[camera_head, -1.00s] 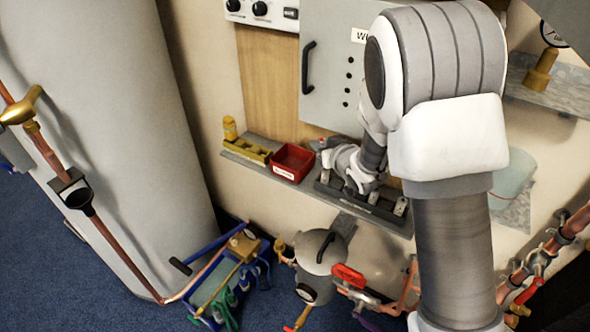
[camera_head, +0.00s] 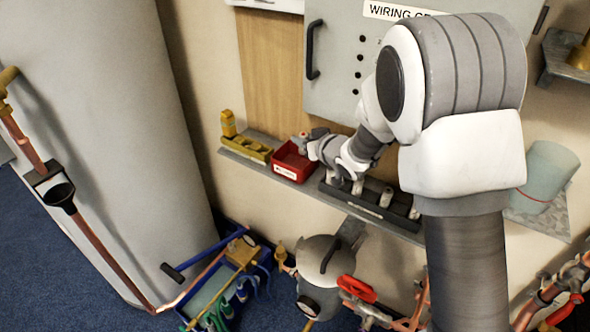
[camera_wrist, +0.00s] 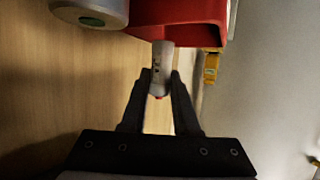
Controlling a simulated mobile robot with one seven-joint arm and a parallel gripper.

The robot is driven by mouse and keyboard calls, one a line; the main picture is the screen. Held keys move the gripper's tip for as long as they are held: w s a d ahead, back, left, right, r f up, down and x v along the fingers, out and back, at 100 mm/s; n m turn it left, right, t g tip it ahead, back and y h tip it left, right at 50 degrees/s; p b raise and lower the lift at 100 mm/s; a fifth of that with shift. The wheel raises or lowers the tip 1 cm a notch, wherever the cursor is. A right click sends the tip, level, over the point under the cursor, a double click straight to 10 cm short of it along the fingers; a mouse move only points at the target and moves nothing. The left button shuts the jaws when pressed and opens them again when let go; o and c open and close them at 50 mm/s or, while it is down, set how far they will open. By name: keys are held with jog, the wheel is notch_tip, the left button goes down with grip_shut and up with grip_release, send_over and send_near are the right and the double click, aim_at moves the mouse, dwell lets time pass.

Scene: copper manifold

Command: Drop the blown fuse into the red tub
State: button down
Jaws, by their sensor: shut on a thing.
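The red tub (camera_head: 292,162) stands on the wall shelf, and it fills the top of the wrist view (camera_wrist: 185,20). My gripper (camera_wrist: 160,82) is shut on the blown fuse (camera_wrist: 161,62), a pale grey cylinder with small dark marks and a red spot at its near end. In the wrist view the fuse's far end overlaps the tub's near edge; I cannot tell whether it is over the opening. In the head view my gripper (camera_head: 306,140) is beside and above the tub's right side, and the fuse is too small to make out.
A dark fuse holder (camera_head: 372,200) with several pale cylinders sits right of the tub. The grey cabinet (camera_head: 345,65) hangs above. A grey rounded part (camera_wrist: 90,12) shows near the tub.

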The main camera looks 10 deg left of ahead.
jog(key=shift+s+a+f+b, duration=0.15)
jog(key=shift+f+b, duration=0.5)
jog(key=shift+f, duration=0.65)
jog(key=c, duration=0.6)
grip_release()
jog(key=shift+s+r, duration=0.1)
